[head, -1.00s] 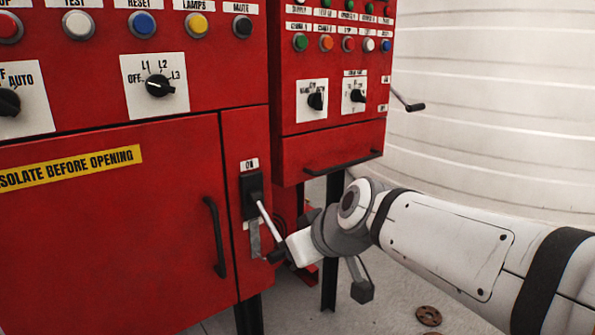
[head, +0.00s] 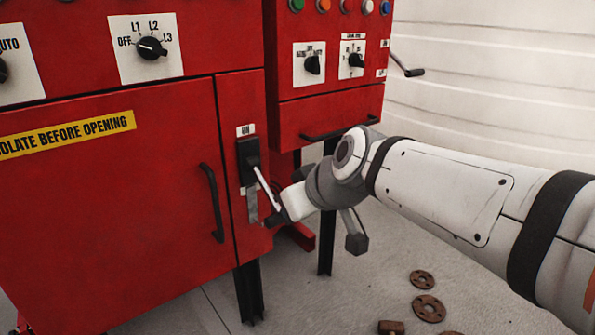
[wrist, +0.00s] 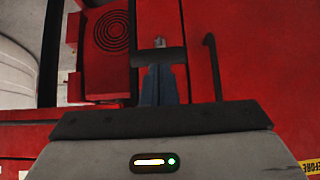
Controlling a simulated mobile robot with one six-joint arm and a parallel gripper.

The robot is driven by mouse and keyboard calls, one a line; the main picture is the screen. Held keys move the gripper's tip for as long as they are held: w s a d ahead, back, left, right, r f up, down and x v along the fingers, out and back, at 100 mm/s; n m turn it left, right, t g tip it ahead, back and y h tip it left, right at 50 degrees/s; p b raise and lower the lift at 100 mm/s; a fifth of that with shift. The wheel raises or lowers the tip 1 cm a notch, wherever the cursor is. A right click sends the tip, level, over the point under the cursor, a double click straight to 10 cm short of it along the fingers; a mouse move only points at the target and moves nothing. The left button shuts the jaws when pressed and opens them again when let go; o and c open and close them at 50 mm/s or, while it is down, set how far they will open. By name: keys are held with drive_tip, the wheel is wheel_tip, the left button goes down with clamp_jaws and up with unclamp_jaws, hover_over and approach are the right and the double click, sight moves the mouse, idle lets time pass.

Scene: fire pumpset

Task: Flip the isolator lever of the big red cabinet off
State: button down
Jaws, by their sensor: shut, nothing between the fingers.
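The big red cabinet (head: 110,205) fills the left of the head view. Its isolator has a black housing (head: 249,158) under an ON label (head: 246,130), on the narrow panel right of the door. The pale isolator lever (head: 267,188) slants down and to the right from the housing. My gripper (head: 273,218) is at the lever's lower end, close in front of the panel. In the wrist view my gripper (wrist: 160,68) is shut with nothing held, and a dark crossbar lies at its tips. I cannot tell whether it touches the lever.
A black door handle (head: 213,203) stands just left of the isolator. A smaller red cabinet (head: 330,108) with a low black bar (head: 340,129) is behind and right. Rusty flanges (head: 428,307) lie on the floor at lower right. A pale corrugated wall (head: 490,90) stands behind.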

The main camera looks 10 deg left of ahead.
wheel_tip(320, 180, up, 8)
drive_tip(key=p, duration=0.2)
drive_tip(key=shift+p, duration=0.4)
drive_tip(key=shift+d, duration=0.1)
